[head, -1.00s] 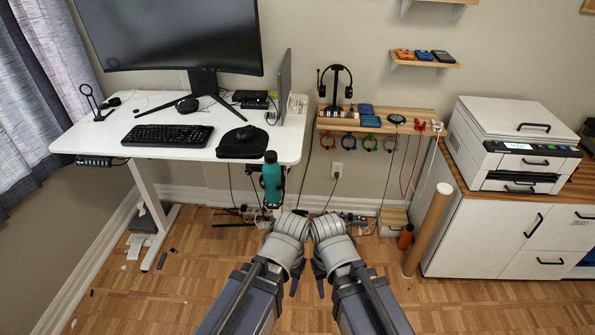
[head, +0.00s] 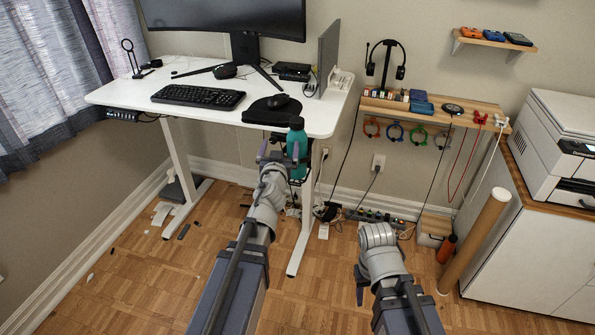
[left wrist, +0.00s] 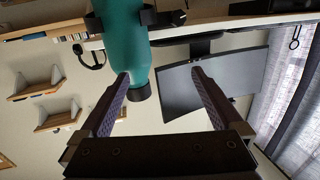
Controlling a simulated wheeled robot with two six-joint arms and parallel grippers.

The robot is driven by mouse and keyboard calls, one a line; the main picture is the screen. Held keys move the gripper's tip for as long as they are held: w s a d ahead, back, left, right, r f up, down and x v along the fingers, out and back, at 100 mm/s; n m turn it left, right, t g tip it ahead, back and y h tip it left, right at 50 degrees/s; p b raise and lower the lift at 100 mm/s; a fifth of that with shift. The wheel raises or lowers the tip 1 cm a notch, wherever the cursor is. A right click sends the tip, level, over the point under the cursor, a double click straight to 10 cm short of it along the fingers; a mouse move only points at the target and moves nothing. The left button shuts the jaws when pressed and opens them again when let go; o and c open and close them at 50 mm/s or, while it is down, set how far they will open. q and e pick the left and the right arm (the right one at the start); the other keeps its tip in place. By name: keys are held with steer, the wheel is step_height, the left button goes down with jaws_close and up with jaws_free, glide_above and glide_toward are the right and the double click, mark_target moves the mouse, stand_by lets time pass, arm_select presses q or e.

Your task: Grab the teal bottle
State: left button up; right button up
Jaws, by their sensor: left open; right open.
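The teal bottle (head: 297,146) stands upright in a dark holder at the desk's right front edge, its black cap on top. My left gripper (head: 279,153) is open in front of it, and part of the bottle is hidden behind the gripper. In the left wrist view, which is upside down, the bottle (left wrist: 124,38) lies ahead of the open fingers (left wrist: 160,73), nearer the left finger in the picture. The fingers are not closed on it. My right gripper (head: 361,285) is open and empty, low over the floor, mostly hidden by its wrist.
The white desk (head: 190,120) carries a keyboard (head: 198,97), a mouse and a monitor. To the right are a wooden shelf (head: 440,108) with hooks and cables, an orange bottle (head: 446,249), a cardboard tube (head: 475,240) and a white cabinet. Cables and a power strip lie near the wall.

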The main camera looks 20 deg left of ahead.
mark_target(290, 148)
arm_select(q)
steer(key=f+m+h+b, duration=0.1)
steer(key=h, duration=0.1)
steer(key=f+m+h+b, duration=0.1)
steer(key=h, duration=0.1)
steer(key=d+f+m+t+h+b, duration=0.1)
steer(key=shift+w+d+f+m+h+b, duration=0.1)
steer(key=shift+w+f+m+h+b, duration=0.2)
steer(key=shift+h+b, duration=0.1)
steer(key=w+d+h, duration=0.1)
steer(key=w, duration=0.6)
steer(key=shift+w+d+f+m, duration=0.15)
steer(key=shift+d+f+m, duration=0.15)
steer(key=shift+d, duration=0.1)
steer(key=shift+c, duration=0.2)
jaws_close()
